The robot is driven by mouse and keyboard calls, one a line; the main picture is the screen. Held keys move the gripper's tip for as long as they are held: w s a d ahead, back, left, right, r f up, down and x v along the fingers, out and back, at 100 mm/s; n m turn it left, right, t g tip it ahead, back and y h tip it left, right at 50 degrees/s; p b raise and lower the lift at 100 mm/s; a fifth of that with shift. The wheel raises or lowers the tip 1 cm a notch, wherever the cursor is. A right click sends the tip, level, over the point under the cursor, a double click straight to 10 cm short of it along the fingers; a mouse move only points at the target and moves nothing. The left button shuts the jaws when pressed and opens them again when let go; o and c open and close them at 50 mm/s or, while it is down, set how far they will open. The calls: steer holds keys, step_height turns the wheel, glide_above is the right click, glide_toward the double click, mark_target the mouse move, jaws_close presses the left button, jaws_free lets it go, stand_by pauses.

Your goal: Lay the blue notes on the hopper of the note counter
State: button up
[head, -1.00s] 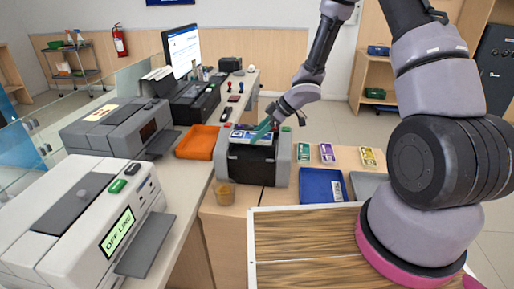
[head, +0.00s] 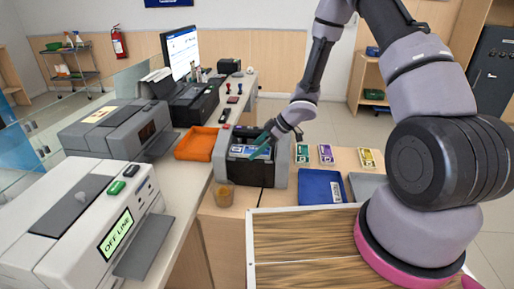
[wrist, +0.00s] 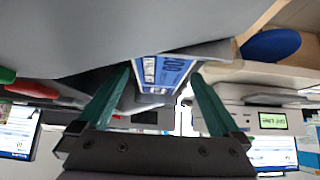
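The note counter (head: 281,170) is a grey and black machine on the lower counter in the middle of the head view. The blue notes (head: 247,152) are at its upper front, over the dark hopper area. They also show in the wrist view (wrist: 165,70), between the green fingertips. My gripper (head: 262,146) comes down from the upper right and its fingers are at the notes. Whether the notes touch the hopper cannot be told.
Green, purple and yellow note bundles (head: 325,154) lie right of the counter machine. A blue tray (head: 320,187) is in front of them.

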steer(key=shift+d+r, duration=0.1)
steer(key=shift+r, duration=0.15)
steer(key=v, duration=1.1)
steer(key=shift+d+r, duration=0.3)
steer(key=w+d+r+m+t+h, duration=0.25)
steer(key=d+r, duration=0.25)
steer(key=r, duration=0.3)
steer(key=w+d+r+m+t+h, duration=0.2)
steer(key=w+d+r+m+t, duration=0.2)
steer(key=r, duration=0.4)
steer(key=s+d+r+m+t+h, duration=0.1)
steer(key=s+d+r+m+h, duration=0.45)
steer(key=d+r, duration=0.4)
steer(key=s+a+r+m+g+y, duration=0.1)
steer(key=s+a+r+m+y, duration=0.1)
steer(key=s, duration=0.9)
steer(key=s+a+r+m+g+y, duration=0.1)
steer(key=s+a+r+m, duration=0.3)
steer(key=s, duration=0.8)
steer(key=shift+s+a+r+m+y, duration=0.2)
steer(key=shift+r+m+y, duration=0.4)
steer(key=shift+m, duration=0.4)
